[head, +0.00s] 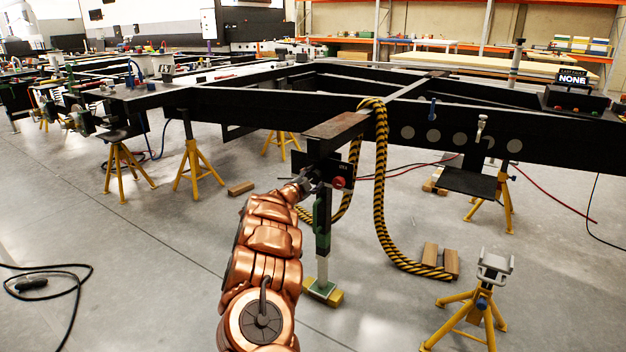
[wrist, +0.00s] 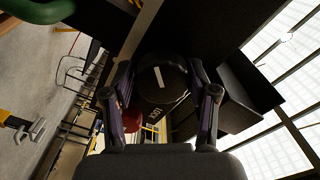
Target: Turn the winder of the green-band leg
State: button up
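The leg with green parts (head: 322,240) stands upright under the end of a black beam, on a yellow-edged foot block. In the wrist view a green rounded part (wrist: 45,10) shows at the top left, probably of this leg. My gripper (head: 305,181) reaches its upper part from the left. In the wrist view, a round black knob with a white mark, seemingly the winder (wrist: 160,85), lies between the fingers of my gripper (wrist: 161,72). The fingers are wide apart, one on each side; whether they touch it is unclear. In the head view my gripper hides the winder.
A red round knob (head: 338,182) sits just right of my gripper. A yellow-black rope (head: 380,190) hangs from the beam (head: 336,132) close by. A yellow stand (head: 478,310) and wooden blocks (head: 440,260) are at the right. Floor at left is mostly clear except a black cable (head: 75,290).

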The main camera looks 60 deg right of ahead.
jog(key=o, duration=0.3)
jog(key=shift+a, duration=0.1)
jog(key=a, duration=1.2)
jog(key=shift+s, duration=0.2)
jog(key=shift+r, duration=0.1)
dwell(0.4)
